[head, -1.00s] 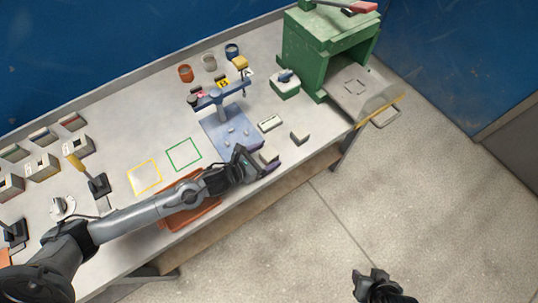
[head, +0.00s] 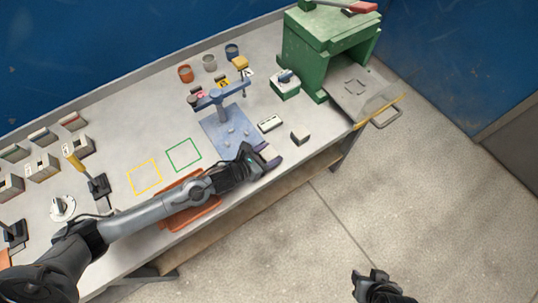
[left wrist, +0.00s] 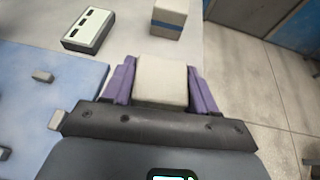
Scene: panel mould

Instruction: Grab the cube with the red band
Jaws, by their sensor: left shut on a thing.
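My left gripper (head: 267,155) is at the front edge of the bench, its purple fingers low over the top. In the left wrist view it is shut on a plain beige cube (left wrist: 161,80), with a finger against each side. No band shows on the faces of this cube that I can see, and in the head view the gripper hides it. A second beige cube (left wrist: 169,16) with a blue band stands beyond it; it also shows in the head view (head: 300,137). My right gripper (head: 378,286) hangs over the floor, its jaw state unclear.
A pale slotted block (head: 270,123) lies near the blue plate (head: 232,140) with its blue stand. A green machine (head: 325,55) stands at the back right. An orange tray (head: 190,215) is under my left forearm. Yellow (head: 145,177) and green (head: 183,154) outlines mark clear bench.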

